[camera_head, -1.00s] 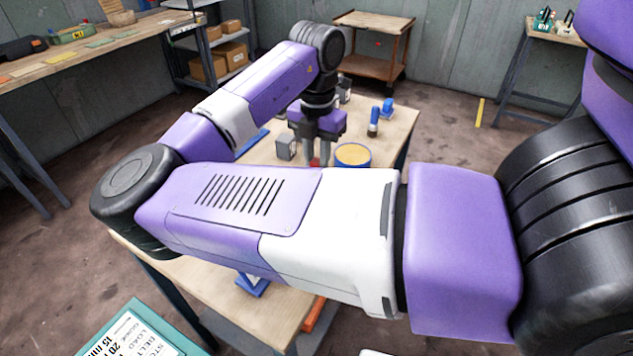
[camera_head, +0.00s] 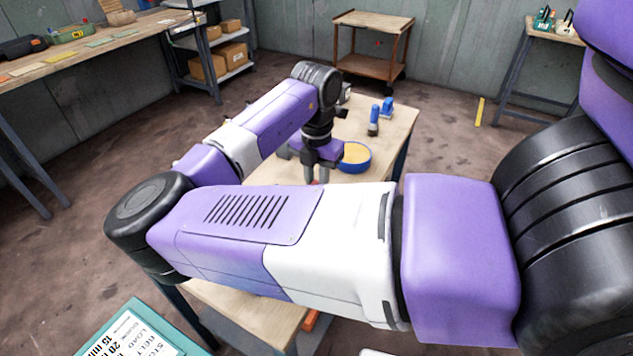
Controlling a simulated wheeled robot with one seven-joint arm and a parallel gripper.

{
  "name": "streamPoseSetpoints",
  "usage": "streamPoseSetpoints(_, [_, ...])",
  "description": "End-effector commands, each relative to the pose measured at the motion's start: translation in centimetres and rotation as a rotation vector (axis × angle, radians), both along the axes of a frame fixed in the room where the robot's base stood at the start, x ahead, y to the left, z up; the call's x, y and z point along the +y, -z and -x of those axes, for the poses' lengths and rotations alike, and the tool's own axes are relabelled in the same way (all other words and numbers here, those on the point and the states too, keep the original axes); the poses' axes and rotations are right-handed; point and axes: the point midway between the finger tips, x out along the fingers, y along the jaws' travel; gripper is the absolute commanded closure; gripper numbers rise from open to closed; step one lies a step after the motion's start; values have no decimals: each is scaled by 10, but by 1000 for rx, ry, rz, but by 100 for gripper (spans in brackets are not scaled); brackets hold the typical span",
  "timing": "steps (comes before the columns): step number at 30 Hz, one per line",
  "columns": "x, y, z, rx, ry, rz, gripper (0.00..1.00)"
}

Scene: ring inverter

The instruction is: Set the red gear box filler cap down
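My gripper (camera_head: 317,174) points down over the wooden table, in front and to the left of a round blue tub. A small piece of red, the red gear box filler cap (camera_head: 316,183), shows at its fingertips. The fingers appear closed on the cap, which is mostly hidden by the fingers and my forearm. Whether the cap touches the tabletop cannot be seen.
The blue tub (camera_head: 356,168) with yellow-brown contents stands close right of my gripper. A blue cylinder (camera_head: 374,124) and another blue part (camera_head: 387,108) stand farther back. The wooden table (camera_head: 396,137) is clear at its right; my arm covers much of it.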

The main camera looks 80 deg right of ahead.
Motion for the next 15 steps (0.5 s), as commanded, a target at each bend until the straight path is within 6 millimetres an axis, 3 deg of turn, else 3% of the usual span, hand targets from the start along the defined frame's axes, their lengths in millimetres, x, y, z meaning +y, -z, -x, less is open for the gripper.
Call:
streamPoseSetpoints(1, [0,1,0,0,0,0,72])
streamPoseSetpoints(3, [0,0,0,0,0,0,58])
streamPoseSetpoints(4, [0,0,0,0,0,0,56])
streamPoseSetpoints(15, [0,-3,0,0,0,0,56])
